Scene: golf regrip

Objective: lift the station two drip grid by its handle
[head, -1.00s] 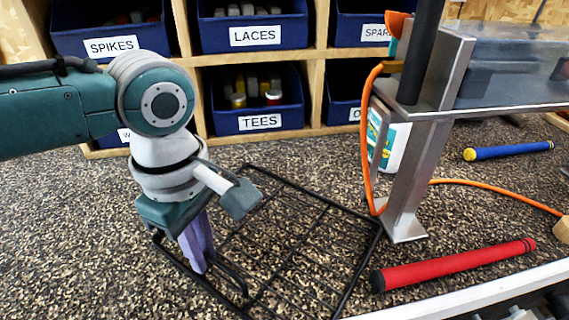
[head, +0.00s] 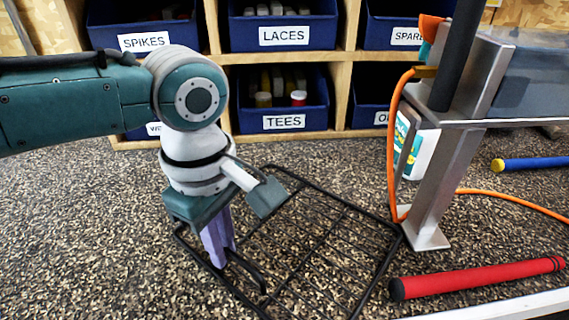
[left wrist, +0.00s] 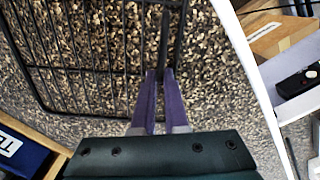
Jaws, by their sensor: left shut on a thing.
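The drip grid (head: 318,238) is a black wire rack with a rectangular frame and crossing bars, on the speckled floor mat in the head view. It also shows in the left wrist view (left wrist: 80,70). My left gripper (head: 222,262) points down at the grid's left side, its purple fingers shut on the black handle (head: 248,272), a bent wire loop. In the left wrist view the fingertips (left wrist: 160,78) meet around a dark bar. I cannot tell from these views whether the grid is clear of the mat. My right gripper is not in view.
A metal stand (head: 440,185) with an orange hose (head: 392,150) is right of the grid. A red grip (head: 478,278) and a blue grip (head: 532,163) lie to the right. Blue labelled bins (head: 283,95) fill the shelf behind. A white edge (head: 500,305) runs along the front right.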

